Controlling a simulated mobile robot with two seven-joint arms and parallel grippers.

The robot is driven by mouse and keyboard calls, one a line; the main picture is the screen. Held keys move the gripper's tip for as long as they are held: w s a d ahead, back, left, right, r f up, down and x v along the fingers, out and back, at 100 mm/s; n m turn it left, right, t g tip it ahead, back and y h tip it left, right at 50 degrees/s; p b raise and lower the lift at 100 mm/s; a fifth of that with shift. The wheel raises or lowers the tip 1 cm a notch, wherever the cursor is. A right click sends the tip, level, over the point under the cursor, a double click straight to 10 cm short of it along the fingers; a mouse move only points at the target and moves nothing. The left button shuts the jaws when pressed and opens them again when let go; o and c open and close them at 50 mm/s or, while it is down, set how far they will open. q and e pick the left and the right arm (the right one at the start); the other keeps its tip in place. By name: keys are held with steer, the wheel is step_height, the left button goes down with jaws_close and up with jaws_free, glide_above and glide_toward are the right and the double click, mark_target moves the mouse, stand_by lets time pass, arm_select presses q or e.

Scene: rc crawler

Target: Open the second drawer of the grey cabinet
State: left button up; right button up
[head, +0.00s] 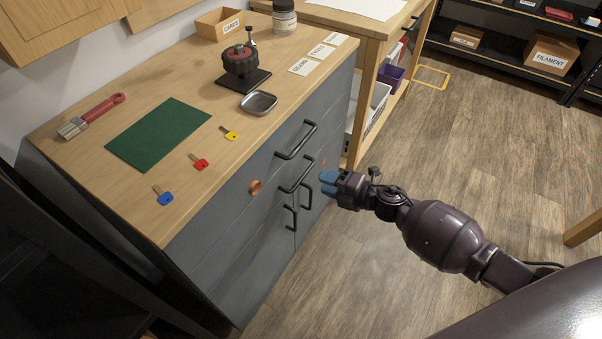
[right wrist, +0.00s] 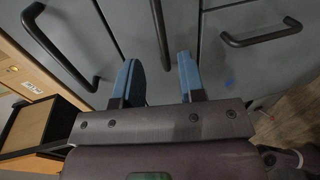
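The grey cabinet (head: 235,225) has a wooden top. Its top drawer handle (head: 297,141) and the second drawer handle (head: 296,177) are dark bars, with two door handles below. The drawers look closed. My right gripper (head: 328,182) has blue fingertips and is just right of the second handle. In the right wrist view it is open, and a dark bar (right wrist: 161,35), apparently the second handle, runs between its fingers, nearer the left one. Contact cannot be told. My left gripper is not in view.
The top holds a green mat (head: 158,133), several coloured keys, a brush (head: 90,115), a metal dish (head: 258,102) and a red-and-black device (head: 240,62). A wooden workbench (head: 358,130) stands beyond the cabinet. The floor (head: 470,150) to the right is clear.

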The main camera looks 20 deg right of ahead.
mark_target(304, 174)
steer(key=shift+b+x, duration=0.6)
steer(key=shift+x, duration=3.25)
steer(key=shift+c, duration=0.3)
jaws_close()
steer(key=shift+d, duration=0.1)
